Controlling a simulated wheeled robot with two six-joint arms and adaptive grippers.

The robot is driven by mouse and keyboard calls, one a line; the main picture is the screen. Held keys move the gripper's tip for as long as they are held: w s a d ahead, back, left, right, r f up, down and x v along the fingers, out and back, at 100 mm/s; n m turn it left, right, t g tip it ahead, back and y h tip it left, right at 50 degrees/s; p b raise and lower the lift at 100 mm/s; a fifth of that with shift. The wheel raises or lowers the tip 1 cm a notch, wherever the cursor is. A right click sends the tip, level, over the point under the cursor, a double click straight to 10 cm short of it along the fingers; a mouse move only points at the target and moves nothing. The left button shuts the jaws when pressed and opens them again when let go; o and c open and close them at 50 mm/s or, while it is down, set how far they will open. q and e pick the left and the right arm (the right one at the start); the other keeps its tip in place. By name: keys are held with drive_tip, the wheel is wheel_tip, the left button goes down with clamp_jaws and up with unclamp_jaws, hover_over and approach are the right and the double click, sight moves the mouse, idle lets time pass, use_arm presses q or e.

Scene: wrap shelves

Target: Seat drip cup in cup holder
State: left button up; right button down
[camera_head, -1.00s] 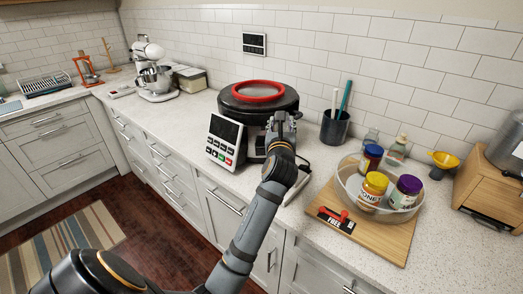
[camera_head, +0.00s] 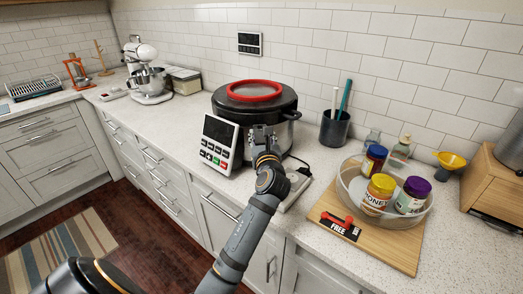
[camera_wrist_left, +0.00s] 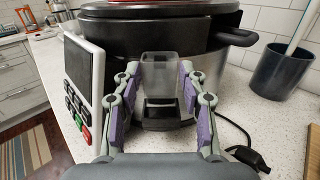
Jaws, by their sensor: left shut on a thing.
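The drip cup (camera_wrist_left: 159,72) is a clear, open-topped box, upright between my left fingers in the left wrist view. My left gripper (camera_head: 263,136) is shut on it, close against the front of the black cooker (camera_head: 255,105). It also shows in the left wrist view (camera_wrist_left: 159,80), with purple pads on both sides. A small black bracket, likely the cup holder (camera_wrist_left: 161,113), shows just below and behind the cup on the cooker's lower side. I cannot tell whether cup and holder touch. In the head view my gripper hides both. My right gripper is out of view.
The cooker's control panel (camera_head: 217,143) stands close on the left. A dark utensil cup (camera_head: 334,128) is to the right, and a black cable (camera_wrist_left: 244,142) lies on the counter. A board (camera_head: 385,242) with a clear bowl of jars is further right.

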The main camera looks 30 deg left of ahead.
use_arm(q)
drive_tip(key=shift+f, duration=0.35)
wheel_tip(320, 180, down, 4)
drive_tip(key=shift+r+b, duration=0.15)
drive_tip(key=shift+b, duration=0.15)
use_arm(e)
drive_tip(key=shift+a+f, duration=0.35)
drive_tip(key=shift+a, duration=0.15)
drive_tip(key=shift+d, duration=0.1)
use_arm(q)
drive_tip(key=o, duration=0.9)
drive_tip(key=shift+o, duration=0.2)
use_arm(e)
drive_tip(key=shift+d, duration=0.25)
